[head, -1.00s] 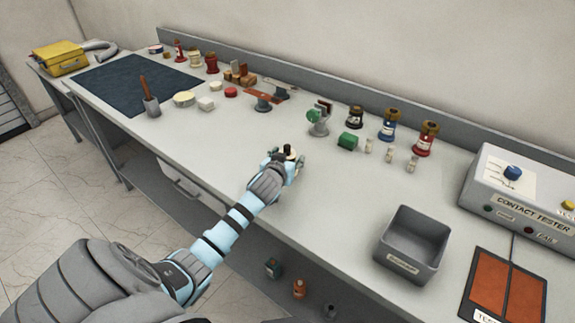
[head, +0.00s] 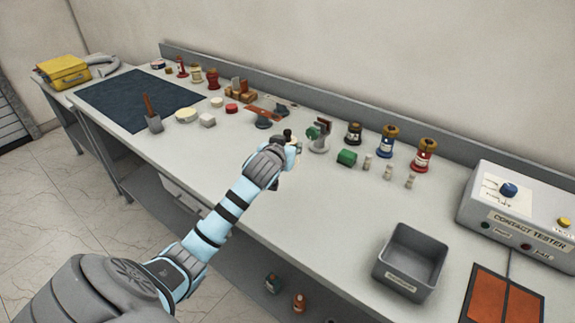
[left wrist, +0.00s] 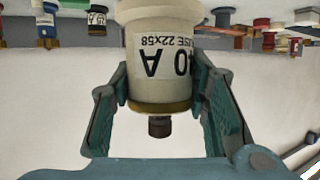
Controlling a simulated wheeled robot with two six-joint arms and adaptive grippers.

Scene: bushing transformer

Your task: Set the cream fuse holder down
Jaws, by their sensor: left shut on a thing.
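The cream fuse holder (left wrist: 165,65) fills the middle of the left wrist view, inverted, with a "40 A" label, a brass-coloured band and a dark knob. My left gripper (left wrist: 165,105) is shut on it, one teal finger on each side. In the head view my left gripper (head: 283,152) is over the middle of the bench (head: 330,205). A small cream part of the holder (head: 293,147) and its dark knob show past the fingers. Its lower end is cut off in the wrist view, so I cannot tell whether it touches the bench. My right gripper is not in view.
A green-topped grey fixture (head: 319,137) and a green block (head: 347,158) stand just right of the gripper. An orange-brown bar on dark supports (head: 263,115) lies behind left. A grey bin (head: 411,262) is front right. Bench between gripper and bin is clear.

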